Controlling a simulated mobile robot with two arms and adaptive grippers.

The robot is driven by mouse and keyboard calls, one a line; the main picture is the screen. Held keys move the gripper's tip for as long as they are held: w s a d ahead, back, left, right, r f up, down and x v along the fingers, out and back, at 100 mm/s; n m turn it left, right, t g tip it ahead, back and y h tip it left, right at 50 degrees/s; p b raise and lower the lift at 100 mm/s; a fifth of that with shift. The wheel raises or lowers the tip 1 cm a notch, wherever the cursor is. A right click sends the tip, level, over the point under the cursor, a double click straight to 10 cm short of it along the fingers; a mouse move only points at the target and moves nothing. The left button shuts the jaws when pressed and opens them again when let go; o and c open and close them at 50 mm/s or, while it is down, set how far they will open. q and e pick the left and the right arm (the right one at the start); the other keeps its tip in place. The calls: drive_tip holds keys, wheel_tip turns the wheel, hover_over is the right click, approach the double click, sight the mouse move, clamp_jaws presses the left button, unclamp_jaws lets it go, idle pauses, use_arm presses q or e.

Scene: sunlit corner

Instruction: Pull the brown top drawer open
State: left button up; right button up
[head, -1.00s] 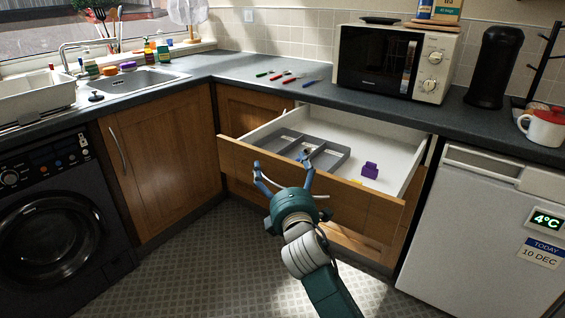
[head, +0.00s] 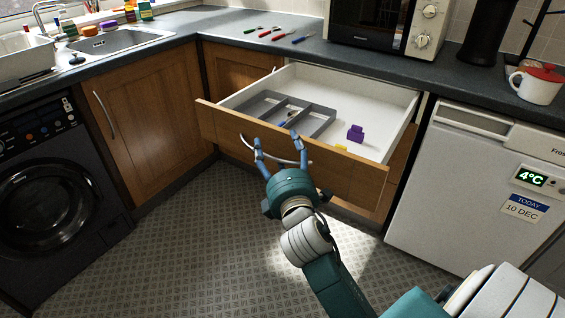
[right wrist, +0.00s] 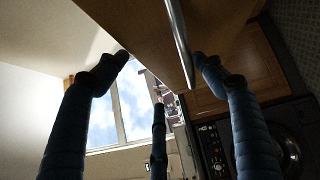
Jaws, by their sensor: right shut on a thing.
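The brown top drawer (head: 345,166) stands well out from the counter, with its white inside showing. A curved silver handle (head: 293,161) is on its front; it also shows in the right wrist view (right wrist: 180,42). My right gripper (head: 277,143) is at the drawer front, with its fingers around the handle and shut on it. In the right wrist view, the blue fingers (right wrist: 160,75) stand on both sides of the handle; exact contact is hard to see. My left gripper is not in view.
The drawer holds a grey divider tray (head: 318,124), a purple block (head: 355,134) and a small yellow item. A closed cupboard (head: 150,115) is on the left and a white fridge (head: 470,180) on the right. The floor (head: 210,245) in front is clear.

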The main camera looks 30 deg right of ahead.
drive_tip(key=shift+s+a+r+t, duration=0.15)
drive_tip(key=shift+s+a+r, duration=0.1)
drive_tip(key=shift+s+r, duration=0.25)
drive_tip(key=shift+s+a+r+t, duration=0.15)
drive_tip(key=shift+s+a+r, duration=0.05)
drive_tip(key=shift+s+r, duration=0.3)
drive_tip(key=shift+c, duration=0.5)
drive_tip(key=shift+s+a, duration=0.3)
drive_tip(key=shift+s, duration=0.3)
drive_tip(key=shift+s+a+r, duration=0.15)
drive_tip(key=shift+s+a, duration=0.15)
drive_tip(key=shift+s, duration=0.25)
drive_tip(key=shift+s+a+r, duration=0.15)
drive_tip(key=shift+s+a, duration=0.1)
drive_tip(key=shift+s, duration=0.25)
drive_tip(key=c, duration=0.4)
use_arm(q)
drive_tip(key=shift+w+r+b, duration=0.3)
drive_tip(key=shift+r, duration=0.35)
use_arm(e)
drive_tip(key=shift+s+a+f, duration=0.2)
drive_tip(key=shift+s+f, duration=0.3)
drive_tip(key=shift+s, duration=0.05)
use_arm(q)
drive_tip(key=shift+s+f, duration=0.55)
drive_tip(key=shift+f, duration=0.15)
